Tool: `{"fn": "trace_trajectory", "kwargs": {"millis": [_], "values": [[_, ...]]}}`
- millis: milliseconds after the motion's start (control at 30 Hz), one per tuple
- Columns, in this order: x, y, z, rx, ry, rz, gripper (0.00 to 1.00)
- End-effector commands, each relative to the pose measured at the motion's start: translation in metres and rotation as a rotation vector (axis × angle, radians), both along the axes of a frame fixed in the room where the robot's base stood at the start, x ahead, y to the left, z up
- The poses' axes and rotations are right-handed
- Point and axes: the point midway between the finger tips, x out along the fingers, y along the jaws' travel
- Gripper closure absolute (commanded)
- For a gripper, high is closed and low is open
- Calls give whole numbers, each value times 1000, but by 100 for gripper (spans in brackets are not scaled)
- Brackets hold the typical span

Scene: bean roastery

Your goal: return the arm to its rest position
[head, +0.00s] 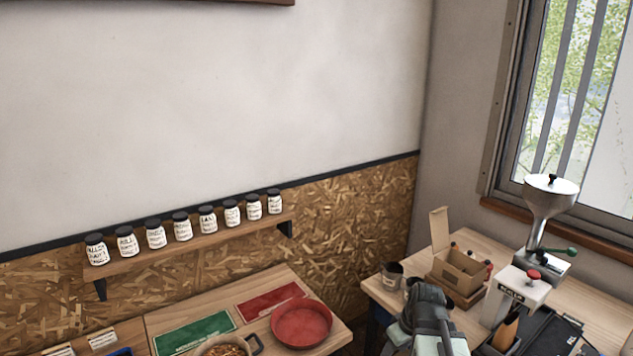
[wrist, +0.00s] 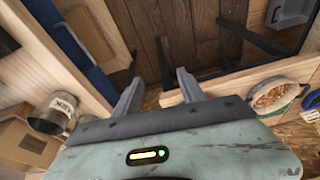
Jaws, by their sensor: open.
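My gripper (wrist: 158,82) shows in the wrist view with its two grey fingers apart and nothing between them. It points down over dark floor planks, in the gap between two wooden worktops. In the head view my arm (head: 428,310) is at the lower right, in front of the right-hand worktop. The fingertips cannot be made out there.
A labelled dark tin (wrist: 52,113) and a cardboard box (head: 460,266) stand near the arm. A grinder (head: 548,215) stands farther right. A pan of beans (head: 223,349) and a red dish (head: 301,323) sit on the left worktop. Jars line a shelf (head: 190,243).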

Motion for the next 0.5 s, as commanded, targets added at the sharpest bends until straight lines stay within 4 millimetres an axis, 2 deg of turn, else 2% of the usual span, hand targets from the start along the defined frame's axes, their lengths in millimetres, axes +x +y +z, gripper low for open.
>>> {"fn": "trace_trajectory", "kwargs": {"millis": [33, 100, 233, 267, 367, 500], "values": [[0, 33, -4, -5, 21, 23, 52], [-5, 67, -7, -14, 56, 26, 52], [-20, 116, -12, -47, 128, -34, 52], [-25, 120, -13, -57, 149, -75, 52], [-36, 107, -13, -80, 199, -240, 52], [-44, 100, -13, -90, 236, -395, 52]]}}
